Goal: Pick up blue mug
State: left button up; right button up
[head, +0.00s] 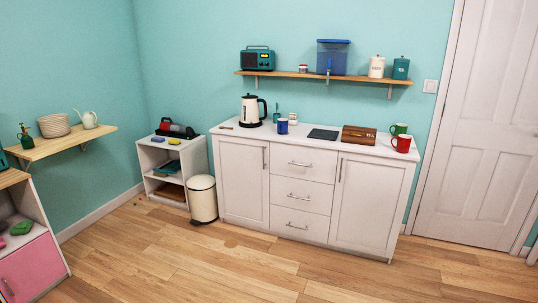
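The blue mug (283,126) stands upright on the white countertop (320,146), to the right of the cream kettle (252,110). It is small in the head view and its handle side is hard to make out. A red mug (402,144) and a green mug (399,129) stand at the counter's right end. Neither of my grippers is in view.
A dark flat slab (323,134) and a brown wooden box (359,135) lie right of the blue mug. A wall shelf (330,78) hangs above. A cream bin (202,199) stands left of the cabinet. The wooden floor (230,265) in front is clear.

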aim_at(281, 123)
jog(key=i, duration=2.4)
jog(key=j+u, duration=0.05)
jog(key=j, duration=0.1)
